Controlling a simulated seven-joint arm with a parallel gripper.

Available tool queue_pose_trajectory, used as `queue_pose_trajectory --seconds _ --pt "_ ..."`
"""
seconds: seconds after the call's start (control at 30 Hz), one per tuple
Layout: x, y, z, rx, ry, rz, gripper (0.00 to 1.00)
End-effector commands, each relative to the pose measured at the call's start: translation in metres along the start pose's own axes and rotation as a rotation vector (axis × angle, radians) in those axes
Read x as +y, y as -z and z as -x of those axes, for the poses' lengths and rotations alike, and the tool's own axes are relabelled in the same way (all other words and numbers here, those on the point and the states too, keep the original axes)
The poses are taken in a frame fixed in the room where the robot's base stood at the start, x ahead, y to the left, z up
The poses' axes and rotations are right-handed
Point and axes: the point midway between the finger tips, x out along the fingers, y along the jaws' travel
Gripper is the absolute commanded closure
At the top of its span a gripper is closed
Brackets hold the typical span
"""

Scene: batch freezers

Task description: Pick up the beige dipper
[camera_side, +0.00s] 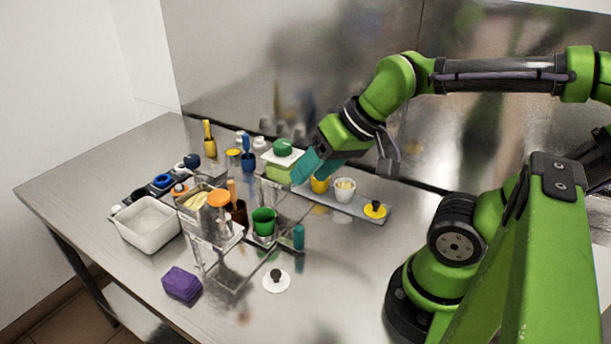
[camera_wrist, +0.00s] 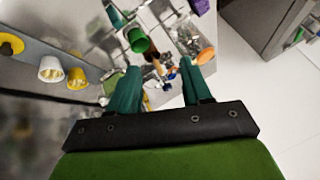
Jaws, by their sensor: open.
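My gripper (camera_side: 309,170) has two teal fingers, which are apart and hold nothing; they also show in the wrist view (camera_wrist: 160,68). It is tilted down to the left, beside a light-green block with a green-knobbed white lid (camera_side: 284,150). I cannot clearly pick out a beige dipper. A brown cup-like piece with a tan-orange upright handle (camera_side: 232,188) stands in the clear rack, left of the green cup (camera_side: 263,222); brown and orange pieces show between my fingers in the wrist view (camera_wrist: 153,58). My gripper is apart from these, up and to the right.
The clear rack (camera_side: 215,262) stands mid-table, with an orange lid (camera_side: 219,198) at its top. A white tub (camera_side: 149,228), a purple block (camera_side: 182,284) and a white lid (camera_side: 276,281) lie around it. A yellow cup (camera_side: 320,184) and white cup (camera_side: 344,190) stand behind. The front-right table is clear.

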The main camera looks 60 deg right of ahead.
Motion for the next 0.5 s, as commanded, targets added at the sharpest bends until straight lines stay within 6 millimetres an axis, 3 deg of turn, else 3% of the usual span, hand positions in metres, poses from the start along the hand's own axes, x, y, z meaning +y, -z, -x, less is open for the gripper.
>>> queue_pose_trajectory --seconds 0.17,0.5 --pt "-0.008 0.035 -0.022 -0.098 -0.056 0.017 0.51" --pt "-0.025 0.134 -0.087 -0.352 -0.189 0.225 0.51"
